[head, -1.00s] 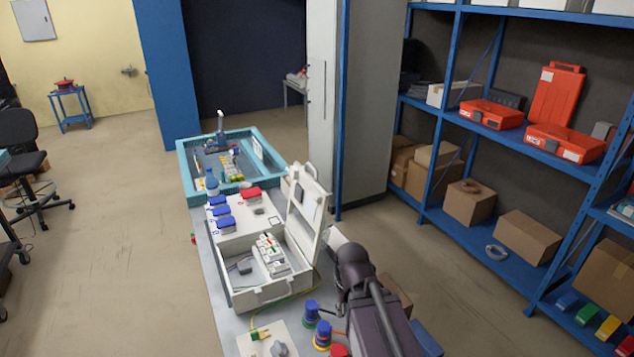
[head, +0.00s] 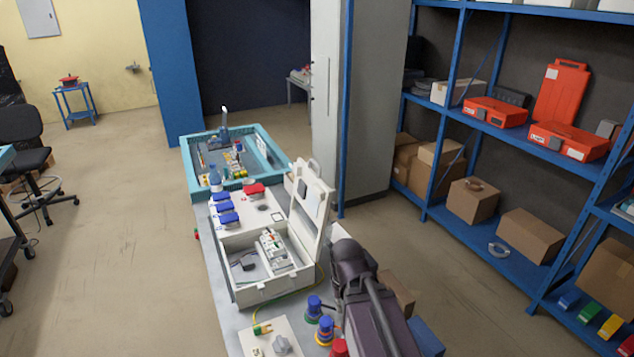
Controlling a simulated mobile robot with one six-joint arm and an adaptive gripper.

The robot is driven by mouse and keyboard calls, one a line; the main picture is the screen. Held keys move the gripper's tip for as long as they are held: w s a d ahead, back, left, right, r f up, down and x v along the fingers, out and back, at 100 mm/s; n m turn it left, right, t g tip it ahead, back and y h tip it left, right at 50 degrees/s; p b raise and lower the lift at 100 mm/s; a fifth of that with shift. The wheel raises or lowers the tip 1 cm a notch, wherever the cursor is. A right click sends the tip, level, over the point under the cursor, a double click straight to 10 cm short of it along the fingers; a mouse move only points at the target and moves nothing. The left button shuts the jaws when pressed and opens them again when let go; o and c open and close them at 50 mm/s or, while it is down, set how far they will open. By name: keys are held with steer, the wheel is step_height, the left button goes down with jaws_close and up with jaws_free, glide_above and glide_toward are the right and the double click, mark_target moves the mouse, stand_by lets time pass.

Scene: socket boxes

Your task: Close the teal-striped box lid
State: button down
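An open white box (head: 262,291) stands on the grey bench, with electrical modules (head: 272,249) and a small dark part inside. Its white lid (head: 310,215) stands upright, hinged along the box's right side. I cannot make out a teal stripe on the box or lid from here. The dark end of my arm is just right of the lid, close to its lower outer side. My gripper's fingers do not show, so I cannot see whether they touch the lid.
A teal-rimmed tray (head: 188,171) with parts stands behind the box. Blue-lidded small boxes (head: 225,208) and a red one (head: 254,189) sit between. Blue and multicoloured spools (head: 315,307) stand in front. Blue shelving (head: 455,231) is on the right; open floor lies left.

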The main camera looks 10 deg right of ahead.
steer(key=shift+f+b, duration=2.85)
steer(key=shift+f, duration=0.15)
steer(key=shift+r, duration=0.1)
